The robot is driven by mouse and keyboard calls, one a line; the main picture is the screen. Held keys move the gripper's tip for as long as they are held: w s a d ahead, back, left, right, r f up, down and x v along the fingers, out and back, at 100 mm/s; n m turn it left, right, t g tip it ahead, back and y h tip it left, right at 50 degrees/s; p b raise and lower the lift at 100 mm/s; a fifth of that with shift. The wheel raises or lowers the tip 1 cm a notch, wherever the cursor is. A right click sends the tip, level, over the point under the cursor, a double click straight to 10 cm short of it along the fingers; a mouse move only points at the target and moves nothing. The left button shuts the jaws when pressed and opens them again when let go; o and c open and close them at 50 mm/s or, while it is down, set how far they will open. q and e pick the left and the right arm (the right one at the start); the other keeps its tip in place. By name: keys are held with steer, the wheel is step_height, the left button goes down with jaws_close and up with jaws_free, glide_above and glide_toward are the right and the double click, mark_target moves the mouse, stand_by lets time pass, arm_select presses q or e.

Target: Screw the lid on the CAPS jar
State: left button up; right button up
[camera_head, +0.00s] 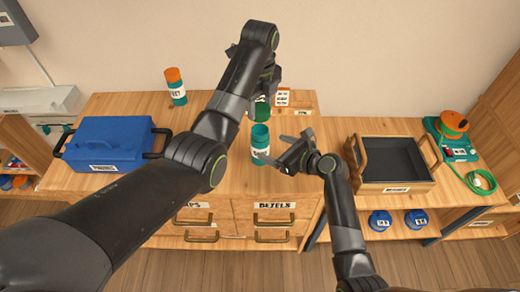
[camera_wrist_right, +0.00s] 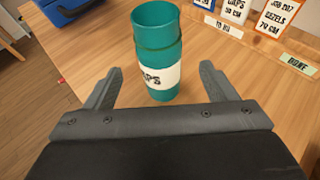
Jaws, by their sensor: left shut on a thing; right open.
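The CAPS jar (camera_head: 260,145) is teal with a white label and stands upright on the wooden worktop. In the right wrist view the jar (camera_wrist_right: 157,45) shows its label and an uncovered top. My left gripper (camera_head: 262,95) is beyond the jar in the head view, shut on a dark green thing (camera_head: 262,110), which looks like the lid; the arm partly hides it. My right gripper (camera_head: 282,152) is open at the jar's right side. In its wrist view the right gripper's fingers (camera_wrist_right: 157,75) are apart, one to each side of the jar, with no clear contact.
A jar with an orange lid (camera_head: 176,87) stands at the back left. A blue box (camera_head: 105,145) is on the left of the worktop. A dark tray with wooden handles (camera_head: 395,160) is at right. Label cards (camera_head: 282,97) stand behind the jar, near a DONE tag (camera_wrist_right: 299,65).

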steer(key=shift+x, duration=3.6)
steer(key=c, duration=1.4)
arm_select(q)
glide_above(260, 125)
steer(key=s, duration=0.2)
steer(key=shift+s+f, duration=0.1)
steer(key=shift+f, duration=2.4)
arm_select(e)
steer(key=shift+c, duration=0.3)
arm_select(q)
steer(key=shift+f, duration=0.1)
steer(key=shift+f, duration=0.8)
steer(key=shift+f, duration=0.55)
